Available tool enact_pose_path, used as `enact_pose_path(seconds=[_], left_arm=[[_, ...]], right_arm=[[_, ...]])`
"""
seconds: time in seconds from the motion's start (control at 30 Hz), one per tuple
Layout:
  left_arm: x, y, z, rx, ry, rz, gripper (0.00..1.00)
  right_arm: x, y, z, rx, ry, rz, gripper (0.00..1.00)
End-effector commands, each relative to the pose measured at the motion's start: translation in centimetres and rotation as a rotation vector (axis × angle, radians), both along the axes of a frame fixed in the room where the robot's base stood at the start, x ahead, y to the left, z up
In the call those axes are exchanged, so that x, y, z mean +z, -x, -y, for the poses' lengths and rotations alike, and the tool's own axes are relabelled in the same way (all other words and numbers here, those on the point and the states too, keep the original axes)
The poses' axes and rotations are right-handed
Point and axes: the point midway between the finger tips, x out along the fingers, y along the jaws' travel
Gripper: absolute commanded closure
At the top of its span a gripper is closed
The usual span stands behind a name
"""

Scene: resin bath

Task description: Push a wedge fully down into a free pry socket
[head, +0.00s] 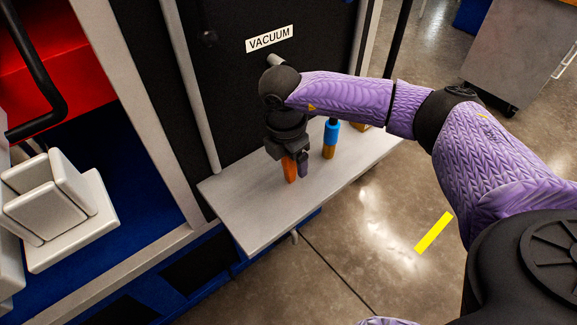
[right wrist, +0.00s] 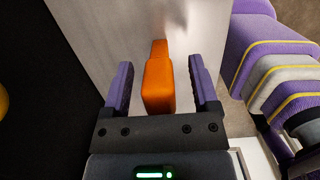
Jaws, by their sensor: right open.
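An orange wedge (head: 289,169) stands on the light grey shelf (head: 243,215) below the VACUUM label. My right gripper (head: 296,160) is over it, pointing down. In the right wrist view the orange wedge (right wrist: 158,82) lies between the two purple fingers of my right gripper (right wrist: 158,88), with a gap on each side. The gripper is open and does not hold it. A pry socket cannot be made out in either view. My left gripper is not in view.
A blue and orange tool (head: 331,138) stands on the shelf behind my right gripper. Pale blocks (head: 60,200) sit at the left on a blue surface. A black panel with a VACUUM label (head: 269,39) rises behind the shelf. The shelf's front part is clear.

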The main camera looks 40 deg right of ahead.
Motion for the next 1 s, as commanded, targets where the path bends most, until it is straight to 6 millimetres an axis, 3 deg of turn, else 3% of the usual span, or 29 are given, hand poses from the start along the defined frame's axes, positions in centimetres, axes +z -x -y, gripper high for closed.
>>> enact_pose_path(seconds=[0.2, 0.57, 0.87, 1.0], left_arm=[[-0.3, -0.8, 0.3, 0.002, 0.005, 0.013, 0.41], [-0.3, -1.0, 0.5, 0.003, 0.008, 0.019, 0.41], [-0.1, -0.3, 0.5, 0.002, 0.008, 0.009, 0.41], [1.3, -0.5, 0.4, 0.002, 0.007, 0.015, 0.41]], right_arm=[[-0.2, 0.0, 0.0, 0.0, -0.001, 0.001, 0.26], [-0.2, 0.0, 0.0, 0.0, -0.001, 0.001, 1.0], [-0.1, 0.0, 0.0, 0.0, -0.001, 0.002, 1.0], [2.6, -0.1, 0.0, 0.001, -0.002, 0.007, 1.0]])
